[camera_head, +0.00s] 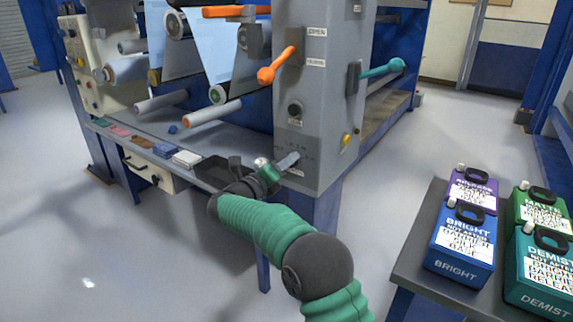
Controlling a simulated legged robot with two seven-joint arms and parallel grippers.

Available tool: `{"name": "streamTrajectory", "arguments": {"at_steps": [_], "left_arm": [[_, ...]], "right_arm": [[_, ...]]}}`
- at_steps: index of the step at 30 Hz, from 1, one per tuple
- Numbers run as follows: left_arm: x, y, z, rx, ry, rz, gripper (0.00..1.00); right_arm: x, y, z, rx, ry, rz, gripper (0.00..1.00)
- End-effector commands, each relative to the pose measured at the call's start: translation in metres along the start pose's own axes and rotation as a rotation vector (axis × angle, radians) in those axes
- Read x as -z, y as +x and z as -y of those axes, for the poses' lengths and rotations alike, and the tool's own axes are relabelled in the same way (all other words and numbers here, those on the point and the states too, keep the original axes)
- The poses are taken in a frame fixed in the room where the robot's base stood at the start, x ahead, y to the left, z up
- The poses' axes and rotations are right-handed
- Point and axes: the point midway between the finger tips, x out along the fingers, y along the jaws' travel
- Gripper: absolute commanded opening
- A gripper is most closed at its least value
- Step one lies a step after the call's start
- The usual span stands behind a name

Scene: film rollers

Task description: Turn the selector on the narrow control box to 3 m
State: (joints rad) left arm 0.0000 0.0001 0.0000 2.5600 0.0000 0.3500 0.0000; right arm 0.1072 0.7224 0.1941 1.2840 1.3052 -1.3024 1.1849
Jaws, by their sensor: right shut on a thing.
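The narrow control box (318,115) is a tall grey upright at the front right end of the film roller machine. Low on its front is a darker panel (300,143) with small marks that I cannot read. My right gripper (281,164) has come in from below and is shut on the grey selector (289,160) at this panel. The gripper hides part of the selector, and I cannot tell which mark it points to. My left gripper is not in view.
Above are a black round knob (295,110) and an orange lever (277,66); a teal lever (383,69) sticks out at the right. A ledge at left holds small colored pads and a dark tray (212,170). A bench (412,235) at right bears several labeled jugs.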

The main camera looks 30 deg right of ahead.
Motion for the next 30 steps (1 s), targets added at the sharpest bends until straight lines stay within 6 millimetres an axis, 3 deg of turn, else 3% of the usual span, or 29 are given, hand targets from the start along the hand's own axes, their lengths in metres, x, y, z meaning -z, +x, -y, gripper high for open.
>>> {"name": "streamTrajectory", "arguments": {"at_steps": [3, 4, 8, 20, 23, 30], "left_arm": [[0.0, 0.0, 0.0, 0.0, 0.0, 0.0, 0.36], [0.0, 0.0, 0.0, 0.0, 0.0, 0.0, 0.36], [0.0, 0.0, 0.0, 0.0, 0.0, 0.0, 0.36], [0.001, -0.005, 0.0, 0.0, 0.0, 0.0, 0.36], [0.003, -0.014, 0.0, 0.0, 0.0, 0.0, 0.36], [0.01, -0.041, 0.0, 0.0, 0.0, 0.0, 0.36]], "right_arm": [[0.002, 0.0, -0.003, -0.005, -0.001, -0.003, 0.0], [0.002, 0.0, -0.003, -0.005, -0.001, -0.003, 0.38], [0.001, 0.0, -0.002, -0.004, -0.001, -0.002, 0.55], [-0.001, -0.009, 0.001, -0.003, 0.0, 0.0, 0.55], [-0.004, -0.028, 0.003, -0.004, -0.002, 0.002, 0.55], [-0.004, -0.099, 0.003, -0.006, -0.003, 0.002, 0.55]]}}
